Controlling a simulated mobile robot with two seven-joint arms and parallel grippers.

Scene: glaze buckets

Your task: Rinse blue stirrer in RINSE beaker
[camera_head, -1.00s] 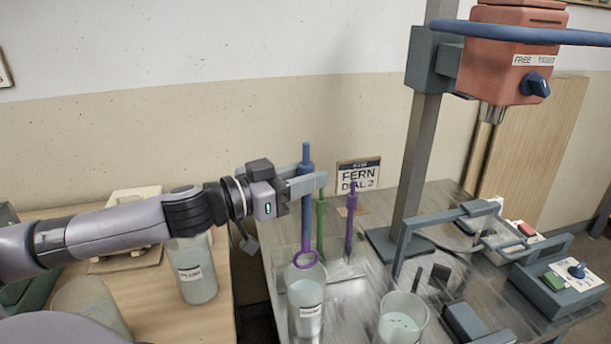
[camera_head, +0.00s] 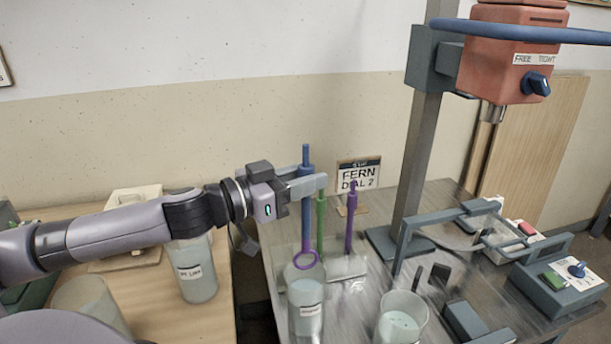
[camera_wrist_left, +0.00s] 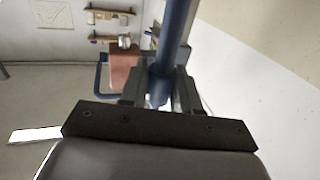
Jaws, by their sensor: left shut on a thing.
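My left gripper (camera_head: 308,184) is shut on the blue stirrer (camera_head: 306,211) at its upper shaft. The stirrer hangs about upright, and its purple ring end (camera_head: 306,260) is at the mouth of a clear labelled beaker (camera_head: 306,318). I cannot read that label, or tell whether the ring is inside the rim or just above it. In the left wrist view the blue shaft (camera_wrist_left: 176,35) runs between the fingers (camera_wrist_left: 160,88). My right gripper is not in view.
A green stirrer (camera_head: 320,225) and a purple stirrer (camera_head: 350,225) stand close behind and right. Another beaker (camera_head: 402,322) is at front right. A labelled jar (camera_head: 196,280) stands on the left table. A post (camera_head: 420,150) carries a red mixer head (camera_head: 505,60).

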